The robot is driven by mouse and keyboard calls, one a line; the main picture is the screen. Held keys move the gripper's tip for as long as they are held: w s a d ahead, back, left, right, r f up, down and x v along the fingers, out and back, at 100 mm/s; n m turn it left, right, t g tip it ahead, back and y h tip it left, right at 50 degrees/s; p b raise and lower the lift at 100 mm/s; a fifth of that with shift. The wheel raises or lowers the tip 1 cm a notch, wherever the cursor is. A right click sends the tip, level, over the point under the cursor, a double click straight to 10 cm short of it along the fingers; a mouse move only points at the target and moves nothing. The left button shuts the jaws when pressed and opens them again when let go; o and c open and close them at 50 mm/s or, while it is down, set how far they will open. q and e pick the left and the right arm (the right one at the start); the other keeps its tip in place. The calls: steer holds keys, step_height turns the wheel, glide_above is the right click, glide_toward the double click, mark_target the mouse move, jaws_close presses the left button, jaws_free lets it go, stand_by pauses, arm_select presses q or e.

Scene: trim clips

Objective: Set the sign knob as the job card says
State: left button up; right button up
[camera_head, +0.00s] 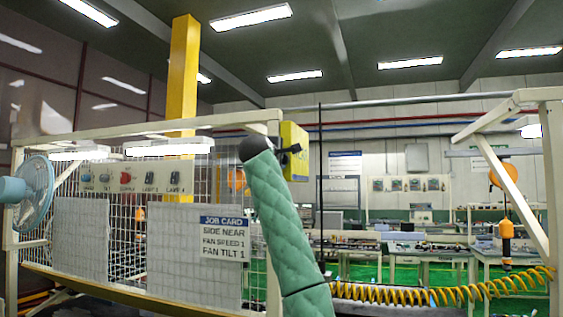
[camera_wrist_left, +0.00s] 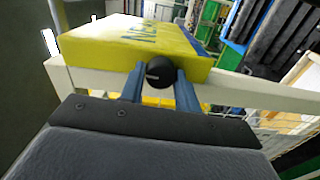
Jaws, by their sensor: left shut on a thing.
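The sign is a yellow box (camera_head: 296,138) on the corner post of the mesh frame, and it also fills the top of the left wrist view (camera_wrist_left: 110,42). Part of a word starting "NE" shows on its yellow face, and a blue face shows at its right edge. The round black sign knob (camera_wrist_left: 160,72) sits at the sign's near edge. My left gripper (camera_wrist_left: 159,80) has its two blue fingers shut on the knob, one on each side. The job card (camera_head: 222,240) reads "SIDE NEAR, FAN SPEED 1, FAN TILT 1". My right gripper is not in view.
A switch panel (camera_head: 130,179) with several knobs and lamp switches hangs on the mesh, above grey boards (camera_head: 80,240). A blue fan (camera_head: 34,188) stands at the far left. A coiled yellow hose (camera_head: 440,294) runs at the lower right. A cream beam (camera_wrist_left: 245,98) passes under the sign.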

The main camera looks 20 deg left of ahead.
arm_select(q)
steer(key=shift+f+n, duration=0.1)
steer(key=shift+n, duration=0.3)
steer(key=o, duration=0.9)
steer(key=shift+a, duration=0.1)
steer(key=shift+o, duration=0.2)
